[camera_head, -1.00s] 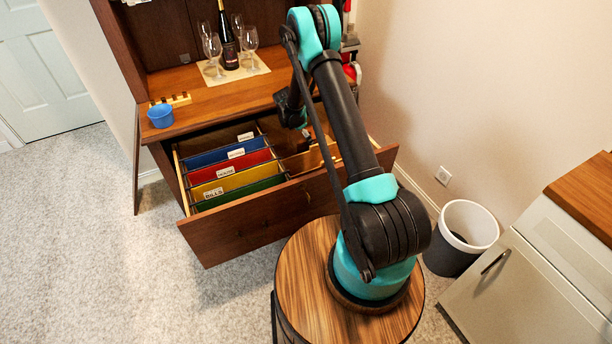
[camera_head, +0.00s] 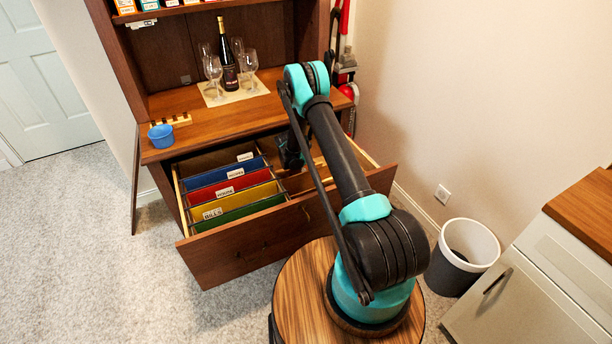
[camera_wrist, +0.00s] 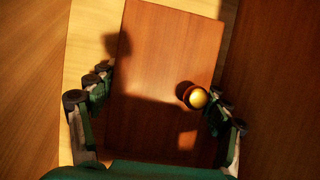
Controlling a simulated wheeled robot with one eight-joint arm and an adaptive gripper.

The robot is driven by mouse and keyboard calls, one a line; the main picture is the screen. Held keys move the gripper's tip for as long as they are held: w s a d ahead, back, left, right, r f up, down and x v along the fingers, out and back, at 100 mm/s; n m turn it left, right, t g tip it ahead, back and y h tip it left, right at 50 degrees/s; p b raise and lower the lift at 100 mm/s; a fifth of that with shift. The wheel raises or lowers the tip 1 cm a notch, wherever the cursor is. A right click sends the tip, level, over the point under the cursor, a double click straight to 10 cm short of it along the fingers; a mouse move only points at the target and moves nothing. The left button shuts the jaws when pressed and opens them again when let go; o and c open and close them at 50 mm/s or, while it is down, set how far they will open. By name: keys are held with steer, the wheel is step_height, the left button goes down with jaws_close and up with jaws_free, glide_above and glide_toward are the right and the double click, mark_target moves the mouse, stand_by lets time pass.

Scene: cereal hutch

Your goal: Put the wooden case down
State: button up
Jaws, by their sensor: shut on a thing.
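The wooden case (camera_wrist: 165,60) is a flat reddish-brown block, filling the middle of the wrist view between my fingers. A round brass-coloured knob (camera_wrist: 197,97) shows near its right side. My gripper (camera_wrist: 150,112) is shut on the case, one finger at each side. In the head view my gripper (camera_head: 290,152) is low over the right part of the open drawer (camera_head: 250,245), largely hidden by my arm. I cannot make out the case clearly there, nor tell whether its underside touches anything.
Blue, red, yellow and green hanging files (camera_head: 232,192) fill the drawer's left part. A waste bin (camera_head: 465,255) stands at the right.

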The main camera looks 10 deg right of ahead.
steer(key=o, duration=1.5)
steer(key=shift+f, duration=0.1)
steer(key=shift+o, duration=0.2)
steer(key=v, duration=1.2)
